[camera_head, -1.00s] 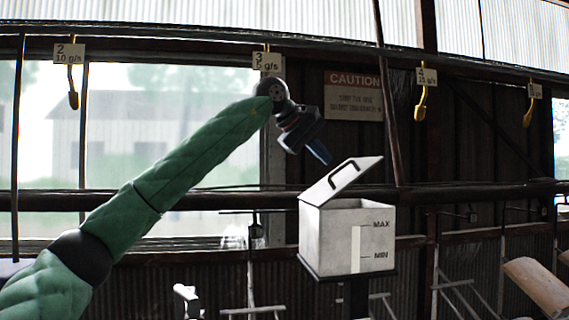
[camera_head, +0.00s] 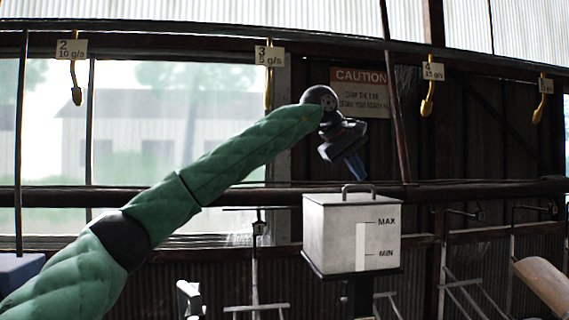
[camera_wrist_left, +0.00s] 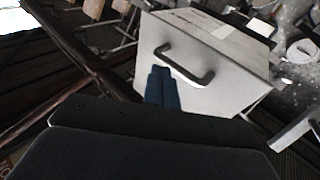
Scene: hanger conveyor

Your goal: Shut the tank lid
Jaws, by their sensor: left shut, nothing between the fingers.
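The white tank (camera_head: 338,236) with MAX and MIN marks stands on a dark post right of the middle in the head view. Its lid (camera_head: 330,197) lies flat on the tank's top, with the dark handle (camera_head: 358,188) upright on it. My left gripper (camera_head: 357,171) is shut and empty, pointing down just above the handle. In the left wrist view the blue fingertips (camera_wrist_left: 162,86) are together beside the lid's handle (camera_wrist_left: 186,66). I cannot tell whether they touch the lid (camera_wrist_left: 215,85). My right gripper is not in view.
A dark horizontal rail (camera_head: 470,192) runs behind the tank. A CAUTION sign (camera_head: 360,92) hangs on the wall behind my left gripper. Yellow hooks with numbered tags (camera_head: 433,71) hang from the upper rail. A tan, board-like thing (camera_head: 545,287) is at the lower right.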

